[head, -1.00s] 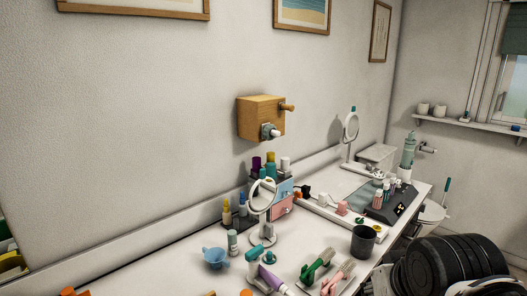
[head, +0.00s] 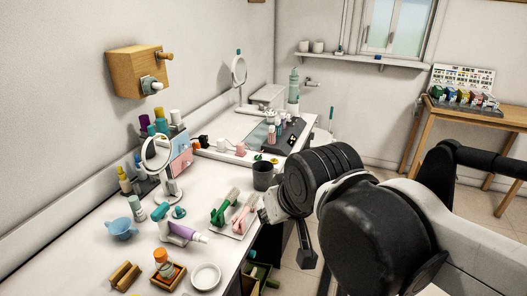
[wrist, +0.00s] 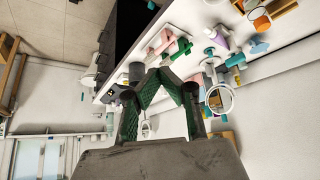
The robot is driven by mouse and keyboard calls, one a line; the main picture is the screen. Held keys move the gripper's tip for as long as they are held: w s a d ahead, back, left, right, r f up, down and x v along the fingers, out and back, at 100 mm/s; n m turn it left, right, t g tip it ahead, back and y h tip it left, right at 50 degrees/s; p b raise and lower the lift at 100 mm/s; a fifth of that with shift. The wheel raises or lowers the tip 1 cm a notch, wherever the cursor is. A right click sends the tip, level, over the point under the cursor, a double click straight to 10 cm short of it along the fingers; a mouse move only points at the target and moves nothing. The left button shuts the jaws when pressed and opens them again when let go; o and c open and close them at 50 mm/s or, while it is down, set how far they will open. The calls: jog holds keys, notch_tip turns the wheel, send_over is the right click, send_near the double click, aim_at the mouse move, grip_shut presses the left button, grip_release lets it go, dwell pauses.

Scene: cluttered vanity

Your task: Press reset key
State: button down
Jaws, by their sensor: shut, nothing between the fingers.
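My gripper (wrist: 158,75) is shut and empty, its green-lined fingers meeting at the tips in the wrist view. Its fingertips are hard to make out in the head view. No reset key can be told apart or read. I cannot tell how far my fingertips are from the device.
A dark cup (head: 263,177) stands in front of the device. A green and a pink brush (head: 243,216) lie on a holder near the front edge. A round mirror (head: 160,157), bottles and a wall-mounted wooden box (head: 137,72) are at left. Bare counter (head: 85,255) lies front left.

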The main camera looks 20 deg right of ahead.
jog(key=w+d+r+m+g, duration=0.1)
jog(key=w+d+r, duration=0.15)
jog(key=w, duration=0.35)
jog(key=w+d+r+m, duration=0.1)
jog(key=w+r, duration=0.2)
jog(key=w, duration=0.3)
jog(key=m+g+h, duration=0.2)
jog(key=m+g, duration=0.2)
jog(key=m, duration=0.3)
send_over(275, 160)
jog(key=s+a, duration=0.3)
notch_tip(275, 160, down, 12)
jog(key=shift+w+d+r+b, duration=0.1)
jog(key=shift+w+r+b, duration=0.05)
jog(key=shift+b, duration=0.2)
jog(key=x, duration=1.2)
jog(key=shift+f, duration=0.95)
